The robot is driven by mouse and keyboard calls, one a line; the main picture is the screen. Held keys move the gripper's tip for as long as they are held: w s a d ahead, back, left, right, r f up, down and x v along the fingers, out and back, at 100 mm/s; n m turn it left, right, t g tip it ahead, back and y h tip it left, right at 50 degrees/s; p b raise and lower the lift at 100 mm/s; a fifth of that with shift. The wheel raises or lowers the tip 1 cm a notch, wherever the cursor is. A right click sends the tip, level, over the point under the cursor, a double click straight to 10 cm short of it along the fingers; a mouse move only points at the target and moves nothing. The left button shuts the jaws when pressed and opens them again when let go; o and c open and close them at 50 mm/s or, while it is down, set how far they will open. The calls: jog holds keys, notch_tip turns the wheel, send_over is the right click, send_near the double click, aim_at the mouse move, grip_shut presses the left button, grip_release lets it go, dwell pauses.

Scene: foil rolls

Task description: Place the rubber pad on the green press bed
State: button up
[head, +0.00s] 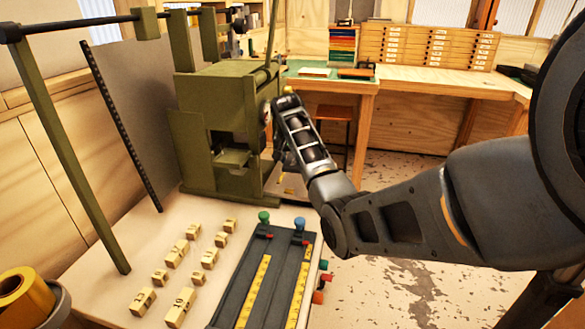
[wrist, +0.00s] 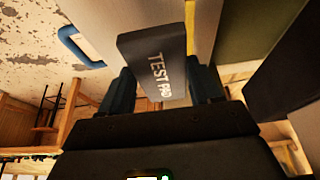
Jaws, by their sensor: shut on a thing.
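The rubber pad (wrist: 152,58) is a dark grey block printed "TEST PAD" in the wrist view. My gripper (wrist: 164,88) is shut on it, with one dark finger on each side. In the head view my arm reaches to the right side of the green press (head: 222,110), and the forearm mostly hides the gripper and pad. The press bed (head: 233,158) is a small green platform inside the press opening, left of my gripper. No pad can be made out on the visible part of the bed.
Several small wooden blocks (head: 176,253) lie on the pale table before the press. A dark rack (head: 237,283) with yellow rulers and green and blue knobs stands right of them. A yellow roll (head: 20,290) is at the left corner. A workbench (head: 420,82) stands behind.

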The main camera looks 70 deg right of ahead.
aim_at(293, 163)
notch_tip(293, 163, down, 4)
jog(key=shift+r+p, duration=0.2)
jog(key=shift+p, duration=0.1)
jog(key=shift+w+f, duration=0.25)
jog(key=shift+f, duration=0.2)
jog(key=shift+f, duration=0.65)
jog(key=o, duration=1.2)
jog(key=shift+s+a+f, duration=0.1)
jog(key=shift+s+f, duration=0.05)
jog(key=shift+r, duration=0.3)
jog(key=v, duration=1.3)
jog(key=shift+d, duration=0.25)
